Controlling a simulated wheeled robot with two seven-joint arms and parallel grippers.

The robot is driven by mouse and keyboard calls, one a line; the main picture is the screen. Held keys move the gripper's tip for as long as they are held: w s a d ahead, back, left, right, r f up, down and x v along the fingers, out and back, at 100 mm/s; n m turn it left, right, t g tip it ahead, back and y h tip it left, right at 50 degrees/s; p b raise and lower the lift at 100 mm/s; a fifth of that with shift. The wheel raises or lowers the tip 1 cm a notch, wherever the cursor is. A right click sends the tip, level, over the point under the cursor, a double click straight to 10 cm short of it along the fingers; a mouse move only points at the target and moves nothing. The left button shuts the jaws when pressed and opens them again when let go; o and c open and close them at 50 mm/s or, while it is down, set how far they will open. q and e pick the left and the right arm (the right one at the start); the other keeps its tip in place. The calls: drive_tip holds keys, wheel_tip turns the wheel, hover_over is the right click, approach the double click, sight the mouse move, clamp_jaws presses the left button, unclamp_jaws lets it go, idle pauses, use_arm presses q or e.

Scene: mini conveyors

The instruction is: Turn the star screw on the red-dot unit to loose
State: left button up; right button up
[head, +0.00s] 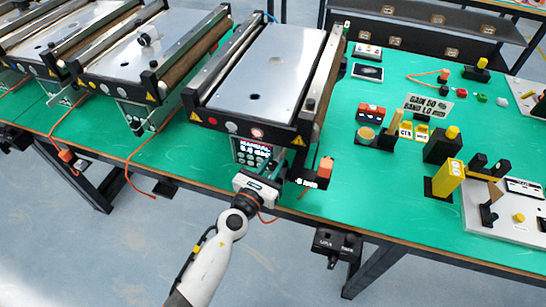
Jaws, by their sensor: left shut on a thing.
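The red-dot unit (268,75) is the mini conveyor in the middle of the head view. It has a grey metal bed, dark rails and a round red dot (257,133) on its front edge. A control panel (252,151) with a small display and keys hangs below that edge. My left gripper (270,178) is at the front of this unit, just below the panel at the table edge. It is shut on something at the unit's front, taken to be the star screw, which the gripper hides. The screw's turn position cannot be seen. My right gripper is not in view.
Other conveyors (150,45) stand to the left. A yellow block (448,178), a black block (440,146) and several small parts stand on the green table (345,205) to the right.

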use_arm(q)
drive_tip(key=shift+n+t+y, duration=0.3)
drive_tip(key=shift+y, duration=0.1)
drive_tip(key=o, duration=1)
drive_tip(key=shift+s, duration=0.1)
drive_tip(key=b+v, duration=0.1)
drive_tip(key=v, duration=1)
drive_tip(key=shift+s+a, duration=0.3)
